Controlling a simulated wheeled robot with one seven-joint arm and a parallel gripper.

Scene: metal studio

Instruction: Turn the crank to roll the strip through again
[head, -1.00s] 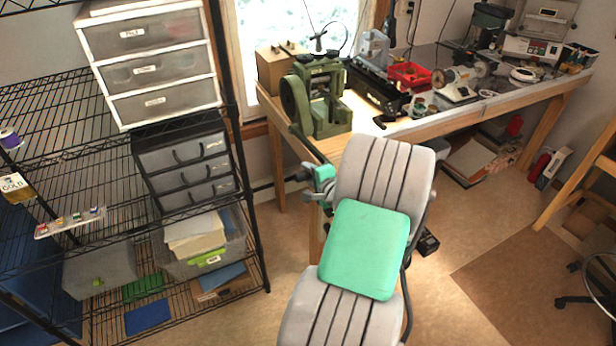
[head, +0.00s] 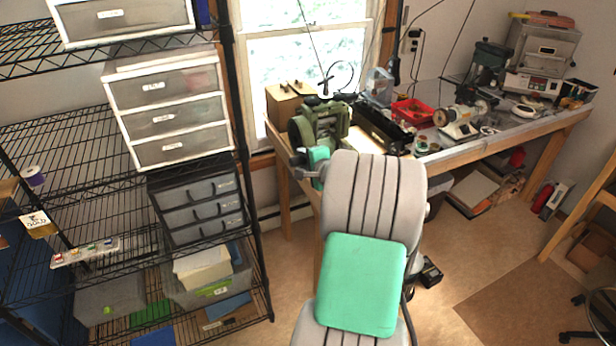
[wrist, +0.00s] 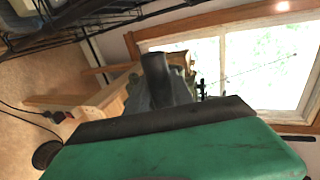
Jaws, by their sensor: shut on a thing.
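The green rolling mill (head: 338,115) stands at the left end of the workbench, its lower part hidden behind my arm. My gripper (head: 300,160) is at the mill's near left side, raised level with the bench top. In the wrist view the grey gripper end (wrist: 165,80) stands out beyond my green wrist, in front of the mill. My gripper is shut on the crank handle, which the fingers and wrist hide almost wholly. I cannot make out the crank arm or the strip.
The workbench (head: 470,143) runs right along the wall, with a wooden box (head: 288,103) behind the mill and a red bin (head: 413,112) further right. A black wire shelf (head: 70,125) with drawers stands close on the left.

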